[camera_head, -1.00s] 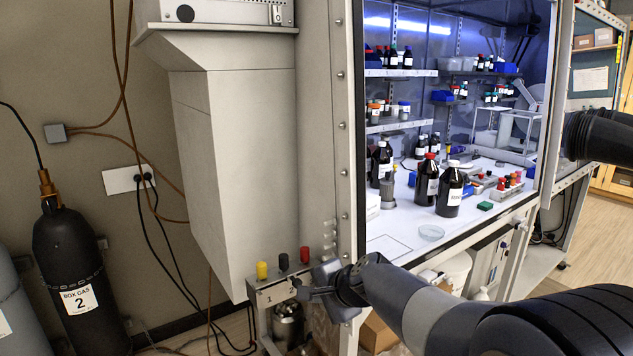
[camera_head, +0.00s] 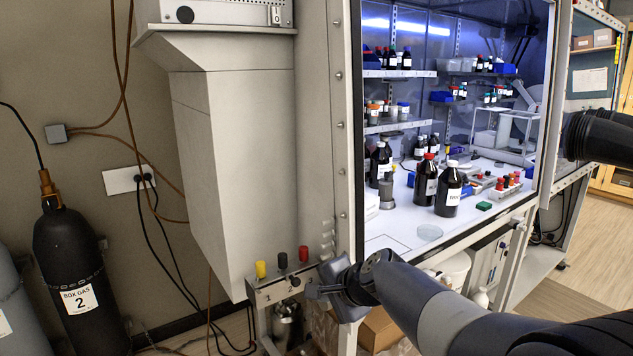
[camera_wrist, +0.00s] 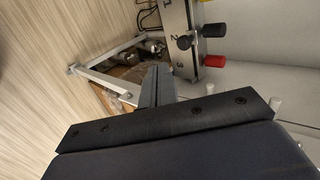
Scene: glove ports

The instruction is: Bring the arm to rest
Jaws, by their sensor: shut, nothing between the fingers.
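My gripper (camera_head: 313,290) is at the lower middle of the head view, in front of the lower corner of the glove box frame. It is just right of a small grey panel (camera_head: 285,284) with a yellow knob (camera_head: 261,269), a black knob (camera_head: 283,260) and a red knob (camera_head: 304,253). In the wrist view my gripper (camera_wrist: 156,72) shows its fingers together, with nothing between them. The panel also shows there at the top, with the numbers 1, 2 and 3 and the black knob (camera_wrist: 214,30) and red knob (camera_wrist: 215,61). The fingers appear apart from the knobs.
A black glove port sleeve (camera_head: 600,137) juts out at right. A black gas cylinder (camera_head: 80,285) stands at left. A cardboard box (camera_head: 380,328) sits below. Floor is open at lower right.

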